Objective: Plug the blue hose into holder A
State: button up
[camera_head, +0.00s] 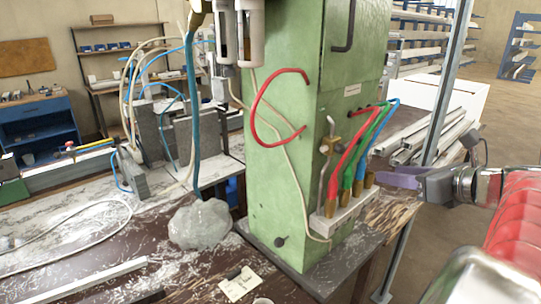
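The blue hose (384,128) curves down from the right side of the green cabinet (285,190) to a brass end (369,180). It hangs to the right of the green hose (366,150) and the red hose (346,160), which also have brass ends. These two ends stand at a pale holder block (338,222) low on the cabinet. No letter marking holder A is readable. My gripper (384,178), with purple fingers, reaches in from the right, its tips beside the blue hose's brass end. Whether the fingers are open or closed on it cannot be made out.
A bent metal pipe with a brass valve (329,147) stands left of the hoses. A thin upright post (446,80) rises behind my gripper. Long metal profiles (425,138) lie behind.

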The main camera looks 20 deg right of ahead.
aim_at(364, 170)
jog(key=x, duration=1)
jog(key=shift+w+f, duration=0.15)
jog(key=shift+w, duration=0.05)
jog(key=shift+c, duration=0.6)
grip_shut()
dwell(1.0)
jog(key=shift+r, duration=2.15)
dwell(1.3)
dwell(0.4)
jog(key=shift+s+d, duration=0.1)
